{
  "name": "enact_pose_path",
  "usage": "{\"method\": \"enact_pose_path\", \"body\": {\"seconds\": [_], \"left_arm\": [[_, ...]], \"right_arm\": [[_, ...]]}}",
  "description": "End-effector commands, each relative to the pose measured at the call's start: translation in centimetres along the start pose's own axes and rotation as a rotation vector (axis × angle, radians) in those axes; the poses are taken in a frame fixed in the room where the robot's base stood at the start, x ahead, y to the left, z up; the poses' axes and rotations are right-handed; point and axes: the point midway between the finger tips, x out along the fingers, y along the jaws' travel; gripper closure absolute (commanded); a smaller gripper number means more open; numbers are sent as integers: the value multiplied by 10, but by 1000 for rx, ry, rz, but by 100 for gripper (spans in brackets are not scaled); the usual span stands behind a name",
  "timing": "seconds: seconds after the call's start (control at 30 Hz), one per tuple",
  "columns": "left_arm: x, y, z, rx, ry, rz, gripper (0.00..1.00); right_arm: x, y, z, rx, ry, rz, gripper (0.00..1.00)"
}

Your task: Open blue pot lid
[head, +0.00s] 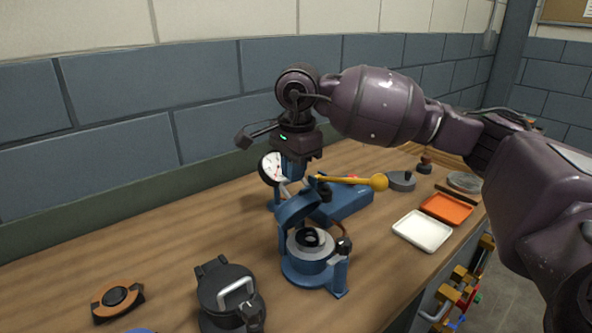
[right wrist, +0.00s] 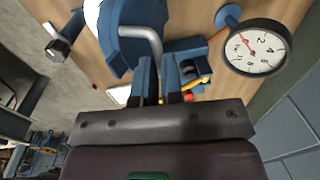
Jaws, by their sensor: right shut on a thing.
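The blue pot (head: 308,271) stands on the wooden bench, its mouth uncovered and a dark ring visible inside. Its blue lid (head: 298,209) is tilted up steeply on the far side of the mouth. In the right wrist view the lid (right wrist: 125,35) has a bent grey handle (right wrist: 145,38) that runs between my fingers. My right gripper (head: 292,178) is above and behind the pot, pointing down; it also shows in the right wrist view (right wrist: 159,75), shut on the lid handle. The handle is mostly hidden in the head view. My left gripper is not in view.
A dial gauge (head: 270,167) and a blue press with a yellow ball lever (head: 378,182) stand close behind the lid. A black lidded pot (head: 215,296) is at front left. White (head: 423,230) and orange (head: 446,208) trays lie right. The bench left of the blue pot is mostly clear.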

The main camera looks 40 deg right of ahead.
Motion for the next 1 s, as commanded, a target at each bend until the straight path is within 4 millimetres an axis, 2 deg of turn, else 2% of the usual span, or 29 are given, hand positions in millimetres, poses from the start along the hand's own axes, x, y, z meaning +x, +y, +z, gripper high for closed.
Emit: {"method": "enact_pose_path", "body": {"seconds": [0.03,0.23,0.3,0.43,0.83,1.0], "left_arm": [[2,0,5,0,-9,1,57],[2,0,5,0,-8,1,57],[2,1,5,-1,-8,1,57],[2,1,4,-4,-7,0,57],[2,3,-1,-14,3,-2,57],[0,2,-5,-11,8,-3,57]], "right_arm": [[20,4,3,-10,-6,36,100],[20,4,4,-11,-7,37,100],[21,4,4,-11,-7,37,85],[20,4,3,-9,-5,36,65],[7,2,0,-3,2,18,64],[-13,2,0,-2,2,11,64]]}}
